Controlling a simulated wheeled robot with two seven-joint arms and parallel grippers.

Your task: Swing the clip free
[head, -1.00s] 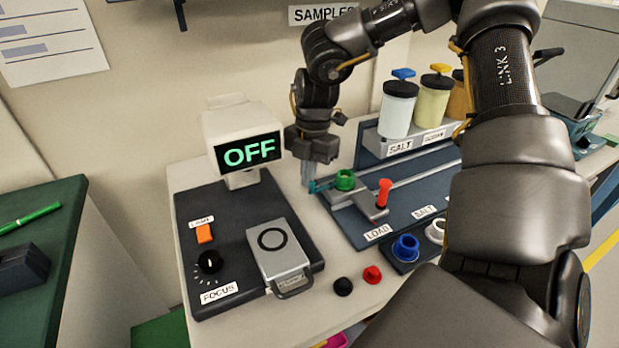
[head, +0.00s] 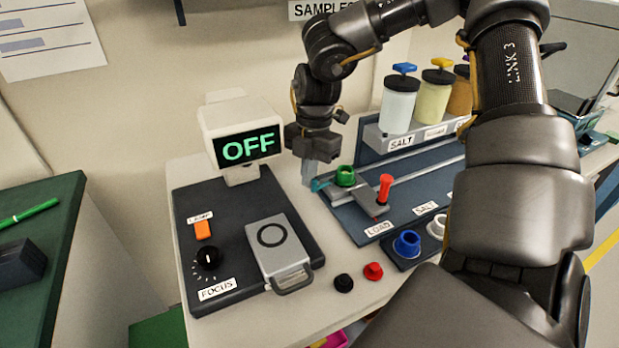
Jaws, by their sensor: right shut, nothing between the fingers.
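A small teal clip (head: 319,186) shows beside a green ring (head: 345,176) on the grey carriage (head: 363,199) at the left end of the rail. My right gripper (head: 309,177) points down at the clip's left end, with its fingers shut and empty. The fingertips are at or against the clip; I cannot tell whether they touch, and they partly hide its end. A red lever (head: 385,187) stands upright on the carriage. My left gripper is out of view.
A screen (head: 247,147) reading OFF stands close left of my gripper, behind a control panel (head: 202,271). Lidded jars (head: 399,105) stand on a shelf at the back. Blue (head: 407,244) and white cups sit in front. My arm covers much of the right side.

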